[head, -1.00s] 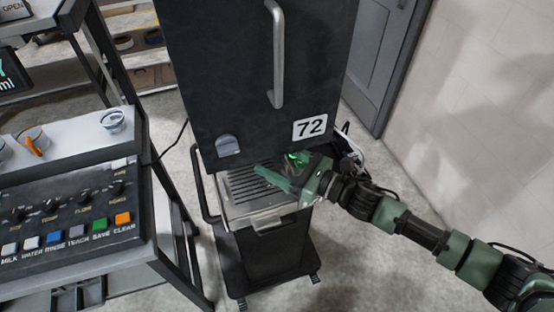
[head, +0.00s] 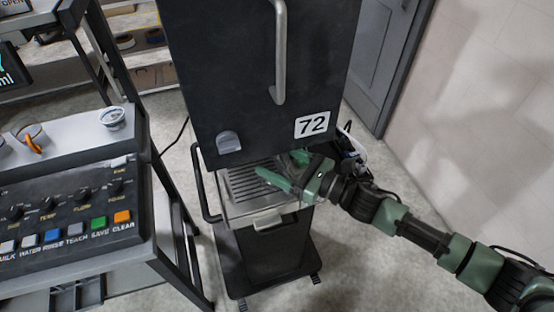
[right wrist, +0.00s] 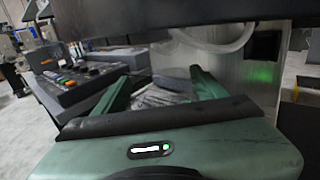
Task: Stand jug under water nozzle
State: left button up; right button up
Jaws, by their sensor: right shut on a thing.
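My right gripper (head: 280,170) reaches in from the right, low over the drip tray (head: 240,186) of the dark dispenser (head: 235,80). Its two green fingers, also in the right wrist view (right wrist: 160,85), stand apart on either side of what it grips. The jug's outline cannot be made out clearly in either view. A dark grey piece (right wrist: 173,77) shows between the fingertips in the right wrist view. I cannot tell whether it belongs to the jug. The water nozzle is not visible; the dispenser's front hides the space above the tray. My left gripper is not in view.
A pale curved tube (right wrist: 215,46) hangs close above the right finger. A control panel (head: 70,200) with several coloured buttons stands at the left. The dispenser's front overhangs the tray. A wall (head: 480,110) and bare floor lie to the right.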

jog(key=o, duration=1.8)
